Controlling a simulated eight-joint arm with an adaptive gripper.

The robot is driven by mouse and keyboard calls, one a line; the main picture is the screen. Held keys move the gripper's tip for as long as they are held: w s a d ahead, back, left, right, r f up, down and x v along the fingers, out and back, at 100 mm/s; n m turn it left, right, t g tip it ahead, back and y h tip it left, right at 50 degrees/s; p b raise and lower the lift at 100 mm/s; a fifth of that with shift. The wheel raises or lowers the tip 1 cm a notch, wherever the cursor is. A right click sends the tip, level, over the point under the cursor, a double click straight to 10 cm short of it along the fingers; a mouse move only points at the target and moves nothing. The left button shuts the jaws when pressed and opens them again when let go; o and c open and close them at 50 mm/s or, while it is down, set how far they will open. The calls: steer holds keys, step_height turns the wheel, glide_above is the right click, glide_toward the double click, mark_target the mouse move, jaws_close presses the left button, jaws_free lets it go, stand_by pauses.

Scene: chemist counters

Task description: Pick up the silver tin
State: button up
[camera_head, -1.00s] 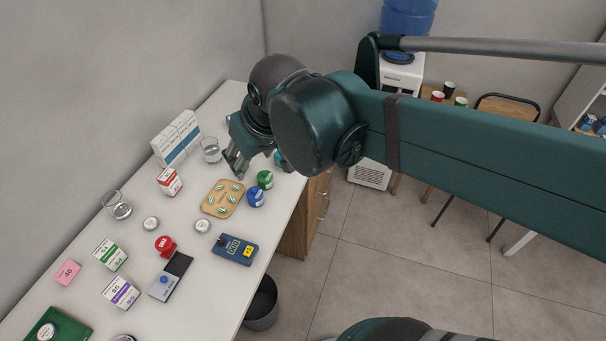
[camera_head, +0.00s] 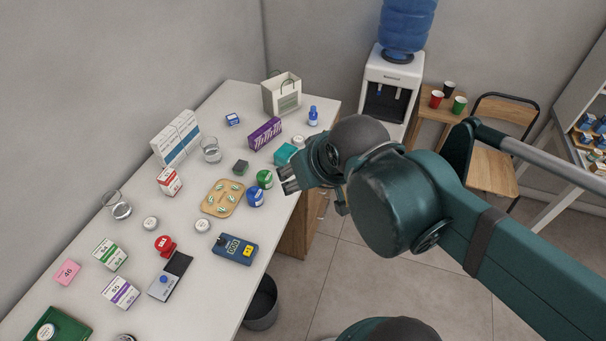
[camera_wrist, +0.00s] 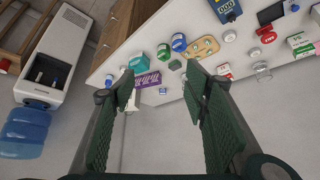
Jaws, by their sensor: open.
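Several small round pale tins with silvery sides show; I cannot tell which one is the silver tin. One tin (camera_head: 202,226) lies left of the blue meter, and another tin (camera_head: 150,223) lies further left. A third round pale piece (camera_head: 298,141) sits near the teal box, partly hidden behind it. The wrist view also shows two round tins, one tin (camera_wrist: 230,36) near the blister card and one tin (camera_wrist: 254,52) beyond. My gripper (camera_head: 287,180) is open and empty at the counter's right edge, above and beside the green and blue round pots. It also shows in the wrist view (camera_wrist: 160,85).
A teal box (camera_head: 284,154), a purple box (camera_head: 264,133), a green pot (camera_head: 264,179), a blue pot (camera_head: 255,197) and a tan blister card (camera_head: 222,198) stand close by. A glass (camera_head: 210,150) and a paper bag (camera_head: 282,94) are further back.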

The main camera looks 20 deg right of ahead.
steer(key=shift+o, duration=0.5)
steer(key=shift+w, duration=0.1)
steer(key=n+g+b, duration=0.3)
steer(key=n+g, duration=0.4)
steer(key=n, duration=1.4)
glide_above(201, 225)
steer(key=f, duration=2.4)
steer(key=shift+d+f, duration=0.1)
steer(key=shift+d, duration=0.1)
steer(key=shift+a+f, duration=0.15)
steer(key=shift+f, duration=0.1)
steer(key=shift+f, duration=0.15)
steer(key=shift+f, duration=1.15)
steer(key=shift+f, duration=0.15)
